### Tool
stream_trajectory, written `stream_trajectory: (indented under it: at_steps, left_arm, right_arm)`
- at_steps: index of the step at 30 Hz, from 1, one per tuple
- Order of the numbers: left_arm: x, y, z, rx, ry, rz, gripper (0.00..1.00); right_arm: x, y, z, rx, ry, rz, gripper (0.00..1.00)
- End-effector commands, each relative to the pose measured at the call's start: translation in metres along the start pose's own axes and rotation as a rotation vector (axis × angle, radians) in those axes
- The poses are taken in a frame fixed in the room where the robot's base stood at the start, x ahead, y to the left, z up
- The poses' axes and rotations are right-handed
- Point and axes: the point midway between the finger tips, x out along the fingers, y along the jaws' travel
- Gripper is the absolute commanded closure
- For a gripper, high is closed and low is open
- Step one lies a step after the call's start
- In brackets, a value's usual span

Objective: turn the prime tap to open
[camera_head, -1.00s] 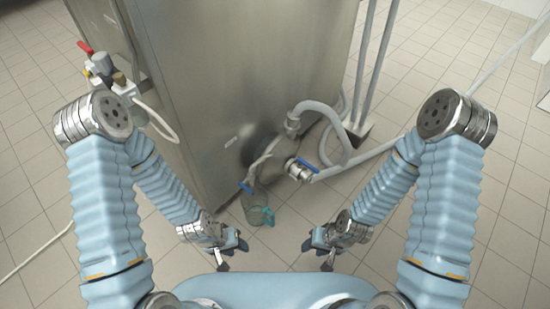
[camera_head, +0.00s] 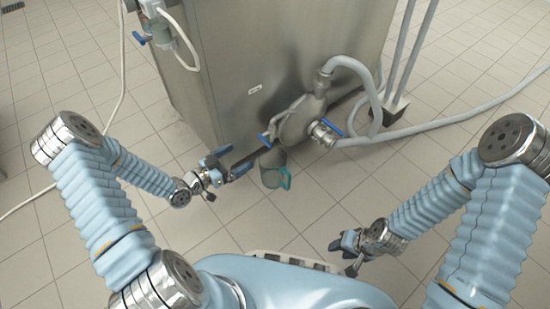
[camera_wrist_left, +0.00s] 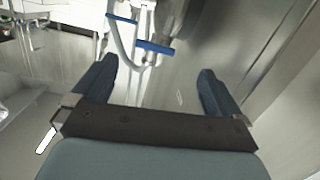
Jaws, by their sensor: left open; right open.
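Three blue-handled taps show in the head view: one on the pump outlet (camera_head: 265,140) by the cabinet's foot, one on the hose joint (camera_head: 332,128) to its right, and one at the upper left (camera_head: 139,38). I cannot tell which is the prime tap. My left gripper (camera_head: 229,163) is open and empty, left of the outlet tap and apart from it. The left wrist view shows two blue handles (camera_wrist_left: 155,47) (camera_wrist_left: 122,17) on pale pipework beyond the open fingers (camera_wrist_left: 157,70). My right gripper (camera_head: 344,255) is open and empty, low on the right.
A steel cabinet (camera_head: 240,60) stands behind the taps. A clear jug with a teal handle (camera_head: 275,176) is on the tiled floor below the outlet tap. A grey hose (camera_head: 372,90) loops from the pump, and another runs right. The floor between my arms is largely clear.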

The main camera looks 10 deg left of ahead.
Motion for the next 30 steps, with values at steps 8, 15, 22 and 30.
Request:
stream_trajectory:
  at_steps: [8, 15, 22, 30]
  left_arm:
    - [-0.009, -0.01, -0.006, 0.112, 0.12, 0.041, 0.0]
    - [0.041, -0.007, -0.011, 0.109, 0.119, 0.043, 0.0]
    - [0.09, -0.005, -0.016, 0.109, 0.117, 0.041, 0.0]
    - [0.116, -0.004, -0.019, 0.108, 0.115, 0.04, 0.0]
  right_arm:
    - [0.012, 0.005, -0.001, 0.0, 0.001, 0.0, 0.57]
    - [0.017, 0.006, -0.001, 0.001, 0.003, 0.0, 0.57]
    - [0.021, 0.008, -0.001, 0.001, 0.004, 0.0, 0.57]
    - [0.023, 0.009, -0.001, 0.001, 0.004, 0.0, 0.57]
